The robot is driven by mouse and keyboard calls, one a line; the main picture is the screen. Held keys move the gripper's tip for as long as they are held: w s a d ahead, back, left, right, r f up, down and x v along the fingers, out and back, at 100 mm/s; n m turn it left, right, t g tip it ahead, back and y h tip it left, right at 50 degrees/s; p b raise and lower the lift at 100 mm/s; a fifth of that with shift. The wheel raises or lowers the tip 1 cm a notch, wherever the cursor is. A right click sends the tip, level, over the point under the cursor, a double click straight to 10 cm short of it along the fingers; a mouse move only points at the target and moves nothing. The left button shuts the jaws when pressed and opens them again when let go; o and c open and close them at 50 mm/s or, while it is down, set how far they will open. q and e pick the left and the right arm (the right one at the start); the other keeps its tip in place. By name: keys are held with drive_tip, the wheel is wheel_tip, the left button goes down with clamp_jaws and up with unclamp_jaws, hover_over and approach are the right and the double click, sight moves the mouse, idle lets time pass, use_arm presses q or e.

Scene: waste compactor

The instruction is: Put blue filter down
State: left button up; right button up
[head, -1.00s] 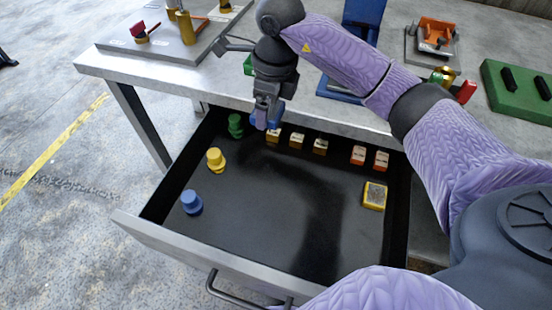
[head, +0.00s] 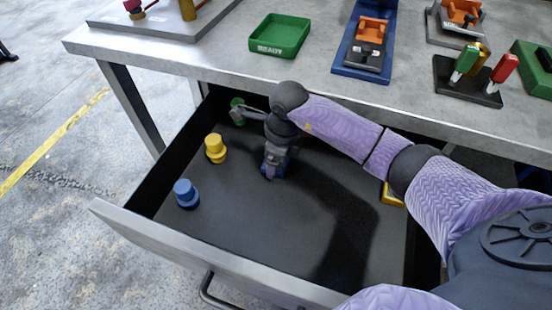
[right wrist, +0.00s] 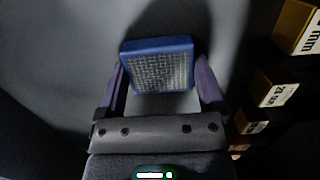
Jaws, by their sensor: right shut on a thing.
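The blue filter (right wrist: 158,66), a blue frame around a grey mesh, shows between the fingers of my right gripper in the right wrist view. My right gripper (head: 270,172) is shut on it, low inside the open black drawer (head: 235,215). In the head view the gripper and arm hide most of the filter. I cannot tell whether the filter touches the drawer floor. My left gripper is not in view.
Yellow (head: 215,148), blue (head: 186,193) and green (head: 237,112) knobbed pieces stand along the drawer's left side. A yellow-framed block (head: 391,197) is partly behind my arm. Labelled blocks (right wrist: 278,88) show at right in the wrist view. The drawer's front middle is clear.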

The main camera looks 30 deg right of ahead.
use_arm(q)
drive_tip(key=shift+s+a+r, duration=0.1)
use_arm(e)
drive_tip(key=o, duration=1)
drive_tip(key=shift+r, duration=0.3)
use_arm(q)
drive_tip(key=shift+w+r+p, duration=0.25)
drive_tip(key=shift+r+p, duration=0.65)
drive_tip(key=shift+p, duration=0.05)
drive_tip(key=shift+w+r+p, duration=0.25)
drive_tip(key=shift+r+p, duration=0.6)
drive_tip(key=shift+p, duration=0.1)
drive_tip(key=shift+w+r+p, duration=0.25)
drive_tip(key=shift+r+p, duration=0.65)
drive_tip(key=shift+p, duration=0.05)
use_arm(e)
wheel_tip(320, 180, up, 12)
drive_tip(key=s, duration=0.1)
drive_tip(key=shift+d+f, duration=0.25)
drive_tip(key=shift+d, duration=0.2)
